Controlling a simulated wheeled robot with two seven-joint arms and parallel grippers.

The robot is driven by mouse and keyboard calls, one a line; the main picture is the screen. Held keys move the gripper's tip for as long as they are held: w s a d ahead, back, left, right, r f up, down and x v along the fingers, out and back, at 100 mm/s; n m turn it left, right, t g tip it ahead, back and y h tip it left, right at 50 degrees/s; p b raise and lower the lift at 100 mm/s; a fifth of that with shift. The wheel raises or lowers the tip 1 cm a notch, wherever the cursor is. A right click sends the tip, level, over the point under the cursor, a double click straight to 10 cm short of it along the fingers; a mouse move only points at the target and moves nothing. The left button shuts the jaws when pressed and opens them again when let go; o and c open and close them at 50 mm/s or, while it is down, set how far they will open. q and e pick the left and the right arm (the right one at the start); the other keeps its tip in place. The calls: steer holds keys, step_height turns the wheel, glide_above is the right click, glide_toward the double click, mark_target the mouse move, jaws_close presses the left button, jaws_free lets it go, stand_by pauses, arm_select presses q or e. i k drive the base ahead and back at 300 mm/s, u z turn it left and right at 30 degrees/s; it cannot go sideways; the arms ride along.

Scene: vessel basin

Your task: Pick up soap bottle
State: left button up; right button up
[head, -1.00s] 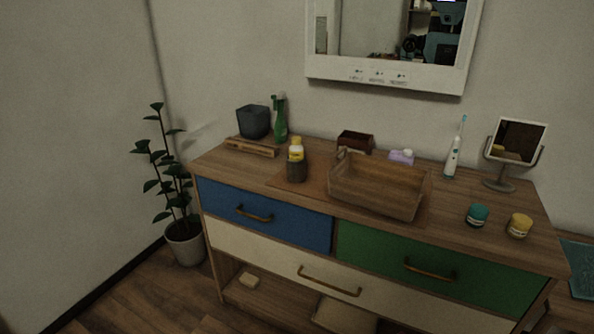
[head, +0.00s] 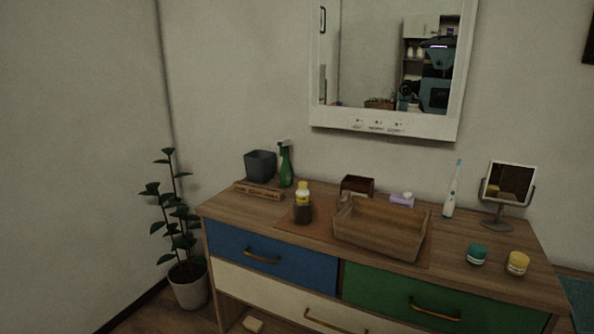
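A small bottle with a yellow cap and white and yellow label (head: 303,191) stands upright on the dresser, left of the wooden basin. Its lower part is in or behind a dark brown cup (head: 302,214); I cannot tell which. A green spray bottle (head: 286,168) stands farther back to the left. I cannot tell for sure which one is the soap bottle. Neither of my grippers is in view.
The wooden basin (head: 380,236) sits mid-dresser. A dark bin (head: 261,165), wooden rack (head: 258,191), brown box (head: 357,185), purple item (head: 402,199), toothbrush (head: 451,195), small mirror (head: 509,182), teal jar (head: 477,254) and yellow jar (head: 517,263) surround it. A potted plant (head: 188,282) stands left.

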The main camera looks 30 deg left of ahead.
mark_target(303, 193)
steer(key=z, duration=1)
steer(key=k, duration=0.1)
steer(key=u, duration=2.4)
steer(key=i, duration=1.15)
steer(key=z, duration=0.45)
steer(key=i, duration=1.15)
steer(key=z, duration=0.95)
